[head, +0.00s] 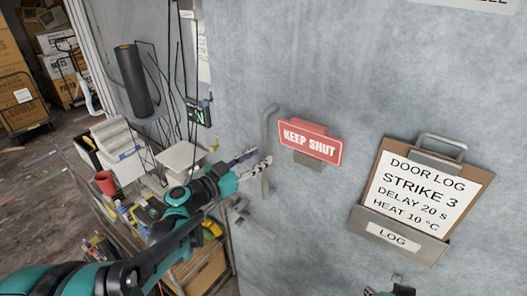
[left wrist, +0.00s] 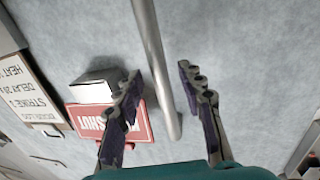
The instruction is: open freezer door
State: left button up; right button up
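The grey freezer door (head: 330,60) fills the right of the head view and looks shut; its edges are not all in view. Its handle (head: 265,125) is an upright metal bar, left of the red KEEP SHUT sign (head: 310,142). My left gripper (head: 261,157) is at the handle, fingers apart. In the left wrist view the handle bar (left wrist: 152,50) runs between the two open fingers, with a gap on each side. A small part of what looks like my right gripper (head: 392,291) shows at the bottom edge of the head view, mostly cut off.
A clipboard (head: 420,190) reading DOOR LOG hangs on the door at the right. A cluttered wire cart (head: 150,190) with a red cup (head: 106,182) stands left of the door, under my left arm. Stacked cardboard boxes (head: 60,80) stand farther back left.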

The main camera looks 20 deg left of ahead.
aim_at(265, 154)
pick_arm(q)
jog(key=shift+x, duration=1.55)
grip_shut()
jog(key=shift+s, duration=0.1)
